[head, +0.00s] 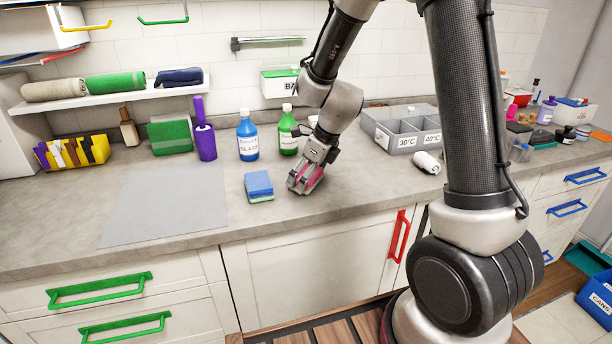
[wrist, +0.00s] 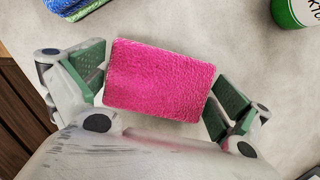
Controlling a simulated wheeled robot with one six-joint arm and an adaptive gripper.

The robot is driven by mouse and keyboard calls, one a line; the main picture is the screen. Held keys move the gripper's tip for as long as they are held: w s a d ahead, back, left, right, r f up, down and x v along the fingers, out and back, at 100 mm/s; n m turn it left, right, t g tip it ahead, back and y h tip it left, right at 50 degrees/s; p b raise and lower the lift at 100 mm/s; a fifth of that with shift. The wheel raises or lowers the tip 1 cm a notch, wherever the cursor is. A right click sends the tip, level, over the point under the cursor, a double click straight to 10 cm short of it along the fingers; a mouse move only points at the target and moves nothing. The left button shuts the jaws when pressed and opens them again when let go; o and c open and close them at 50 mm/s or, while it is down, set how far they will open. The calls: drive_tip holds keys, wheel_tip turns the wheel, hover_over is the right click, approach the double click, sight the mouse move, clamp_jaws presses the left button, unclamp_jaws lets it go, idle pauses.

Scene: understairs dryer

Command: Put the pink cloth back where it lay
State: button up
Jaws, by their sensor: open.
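The pink cloth (wrist: 160,78) is a folded fluffy rectangle on the grey counter. It lies between the two green-padded fingers of my gripper (wrist: 157,90), which is open. The fingers stand at its left and right sides, very close to its edges; I cannot tell whether either touches. In the head view, my gripper (head: 304,184) is down at the counter, and a little pink shows between its fingers. Just left of it, a blue cloth (head: 259,182) lies on a green one; part of this stack shows in the wrist view (wrist: 75,8).
Behind my gripper stand a green bottle (head: 288,136) and a blue bottle (head: 248,142). A grey divided tray (head: 402,138) and a white roll (head: 427,162) lie to the right. A flat grey mat (head: 165,205) lies empty on the left. The counter's front is clear.

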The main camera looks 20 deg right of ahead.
drive_tip(key=v, duration=1.2)
drive_tip(key=s+d+r+n+h, duration=0.1)
drive_tip(key=s+d+r+n, duration=0.1)
drive_tip(key=s+d+n, duration=0.2)
drive_tip(key=s+d+r+n+h, duration=0.1)
drive_tip(key=s+d+r+n, duration=0.2)
drive_tip(key=s+n, duration=0.8)
drive_tip(key=s+d+r+n+t+h, duration=0.1)
drive_tip(key=s+d+r+n, duration=0.2)
drive_tip(key=s+n, duration=0.5)
drive_tip(key=shift+d+n, duration=0.8)
drive_tip(key=shift+n, duration=1.2)
drive_tip(key=shift+s+r, duration=0.1)
